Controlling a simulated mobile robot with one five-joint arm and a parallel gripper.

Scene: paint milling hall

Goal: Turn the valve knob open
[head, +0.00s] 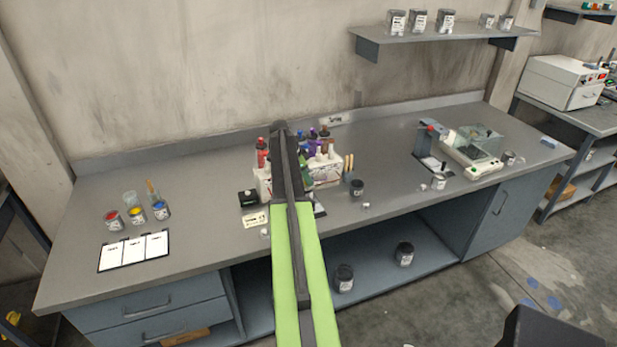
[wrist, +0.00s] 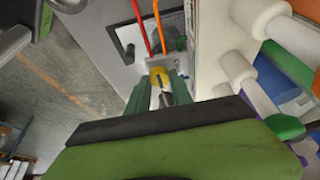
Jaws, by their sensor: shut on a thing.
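The wrist view shows my gripper (wrist: 161,88) from behind, with its dark green fingers on either side of a small yellow knob (wrist: 158,75). I take this for the valve knob; the fingers are shut on it. The knob sits at a light grey block (wrist: 178,66), where a red rod or tube and an orange one (wrist: 157,25) show just beyond. The knob's turn angle cannot be read. In the head view, my arm reaches over the bench and hides the knob and my fingers.
A white rack of bottles (head: 333,165) stands around my arm on the grey bench (head: 215,180). Large bottles crowd the right of the wrist view. Paint jars (head: 137,214) stand at the left, a balance (head: 470,148) at the right. A wall shelf (head: 440,42) holds several jars.

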